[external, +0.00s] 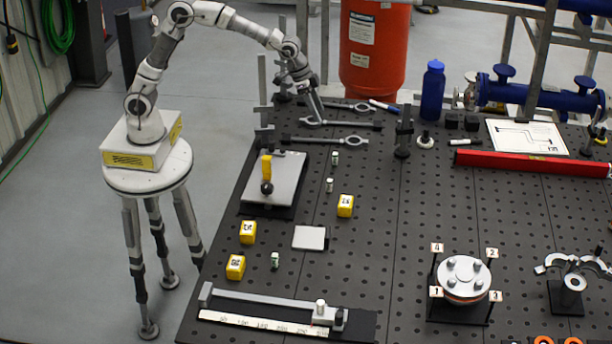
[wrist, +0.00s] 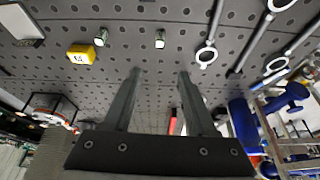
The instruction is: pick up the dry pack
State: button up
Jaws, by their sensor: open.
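No item is readable as a dry pack by its label. Small pale cylinders with dark or green markings stand on the black perforated table (external: 400,220): one (external: 335,158) beside the grey plate, one (external: 329,185) just in front of it, and one (external: 275,260) near the yellow cubes. Two pale cylinders also show in the wrist view, one (wrist: 101,37) beside a yellow cube and one (wrist: 160,39) above the gap between my fingers. My gripper (wrist: 160,78) is open and empty, its fingers apart. In the external view my gripper (external: 316,114) is near the back left of the table.
Yellow cubes (external: 345,206) and a pale square pad (external: 310,238) lie in front. A grey plate with a yellow-handled tool (external: 267,172) is at left. Grey ring-ended rods (external: 330,141) lie close to my gripper. A blue bottle (external: 433,91) and red level (external: 535,163) are farther right.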

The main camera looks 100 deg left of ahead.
send_near(335, 153)
jog(key=x, duration=0.5)
jog(key=shift+w+d+r, duration=0.1)
jog(key=shift+w, duration=0.25)
jog(key=shift+s+x, duration=0.15)
jog(key=shift+x, duration=1.2)
jog(key=shift+s+x, duration=0.15)
jog(key=shift+x, duration=1.2)
grip_shut()
